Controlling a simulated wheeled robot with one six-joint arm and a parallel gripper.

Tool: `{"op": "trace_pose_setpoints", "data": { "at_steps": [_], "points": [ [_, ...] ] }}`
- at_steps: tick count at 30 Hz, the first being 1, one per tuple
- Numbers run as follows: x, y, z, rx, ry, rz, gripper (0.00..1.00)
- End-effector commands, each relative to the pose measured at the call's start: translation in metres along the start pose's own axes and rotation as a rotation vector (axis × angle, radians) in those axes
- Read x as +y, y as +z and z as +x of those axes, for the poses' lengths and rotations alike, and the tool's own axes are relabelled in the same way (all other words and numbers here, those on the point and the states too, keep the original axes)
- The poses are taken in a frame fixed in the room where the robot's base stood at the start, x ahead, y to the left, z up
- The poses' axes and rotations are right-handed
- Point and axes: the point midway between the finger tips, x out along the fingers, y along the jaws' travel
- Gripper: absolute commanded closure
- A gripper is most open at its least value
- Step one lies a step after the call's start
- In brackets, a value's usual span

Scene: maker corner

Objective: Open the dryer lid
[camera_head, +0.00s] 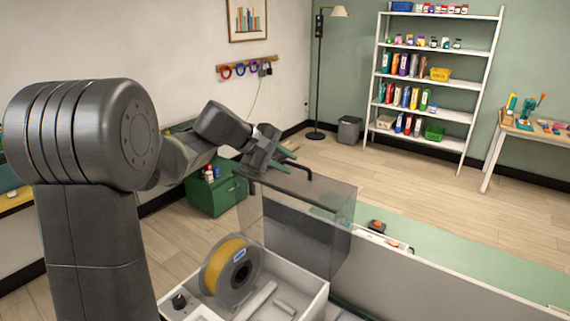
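The dryer is a white open-topped box (312,298) at the bottom of the view, with a yellow filament spool (228,268) standing in it. Its clear, smoky lid (300,222) is raised and stands steeply up behind the box. A black handle (309,171) shows at the lid's upper edge. My gripper (289,160) is just above and beside that handle, with its green-tipped fingers apart. I see nothing held between them. Whether a finger touches the handle or lid is hard to tell.
A green cabinet (216,198) with small bottles on it stands behind my arm. Right of the dryer lies a green work surface (470,262) with small items near the lid. A white shelf (426,88) and a bin (349,130) stand far back. Floor between is clear.

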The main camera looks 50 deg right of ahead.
Motion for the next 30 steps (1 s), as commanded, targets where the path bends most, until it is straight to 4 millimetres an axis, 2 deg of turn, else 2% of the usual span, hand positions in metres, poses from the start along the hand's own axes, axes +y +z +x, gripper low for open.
{"op": "trace_pose_setpoints", "data": {
  "at_steps": [9, 14, 24, 30],
  "points": [
    [-0.004, -0.001, 0.002, -0.002, -0.007, -0.001, 0.68],
    [-0.004, -0.002, -0.011, 0.0, -0.005, -0.002, 0.68],
    [-0.004, -0.002, -0.085, 0.004, -0.005, 0.0, 0.68],
    [-0.003, -0.002, -0.12, 0.001, -0.005, -0.001, 0.68]
  ]
}}
